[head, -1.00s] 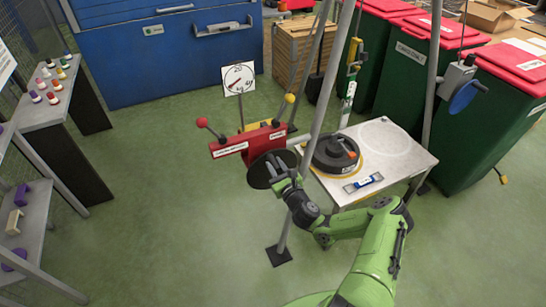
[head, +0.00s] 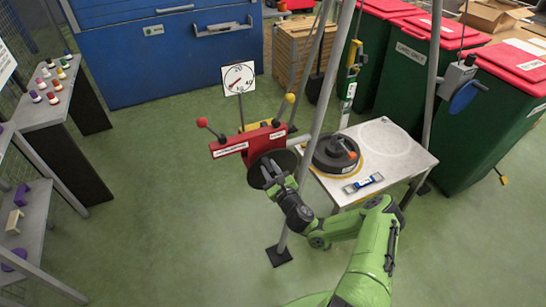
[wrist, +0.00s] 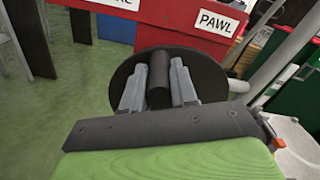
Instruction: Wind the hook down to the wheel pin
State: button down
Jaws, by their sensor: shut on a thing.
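My gripper (head: 272,178) is at the dark round crank disc (head: 256,170) on the near face of the red winch (head: 238,146). In the wrist view its two grey fingers (wrist: 158,78) are closed on either side of the black crank handle (wrist: 159,70). A yellow hook block (head: 353,56) hangs on a line between the tripod legs, above the table; the tip of its hook is too small to make out. The dark wheel (head: 328,160) lies flat on the grey table (head: 405,165), with an orange-tipped pin (head: 351,155) on it.
The winch has a red-knobbed lever and a yellow-knobbed lever, and a PAWL label (wrist: 214,23). A white dial (head: 238,78) stands behind it. Tripod legs (head: 313,130) rise close to my arm. A spirit level (head: 363,183) lies on the table. Green floor is open at left.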

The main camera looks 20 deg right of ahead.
jog(key=shift+a+f, duration=0.2)
jog(key=shift+f, duration=0.05)
jog(key=shift+a+f+n, duration=0.25)
jog(key=shift+a+n, duration=0.15)
jog(key=shift+n, duration=0.2)
jog(key=shift+a+f+n, duration=0.2)
jog(key=shift+a+n, duration=0.2)
jog(key=shift+n, duration=0.2)
jog(key=shift+a+f+n, duration=0.65)
jog(key=shift+n, duration=0.65)
jog(key=shift+a+f+n, duration=0.25)
jog(key=shift+f+n, duration=0.1)
jog(key=shift+n, duration=0.15)
jog(key=shift+a+f+n, duration=0.25)
jog(key=shift+f+n, duration=0.15)
jog(key=shift+n, duration=0.3)
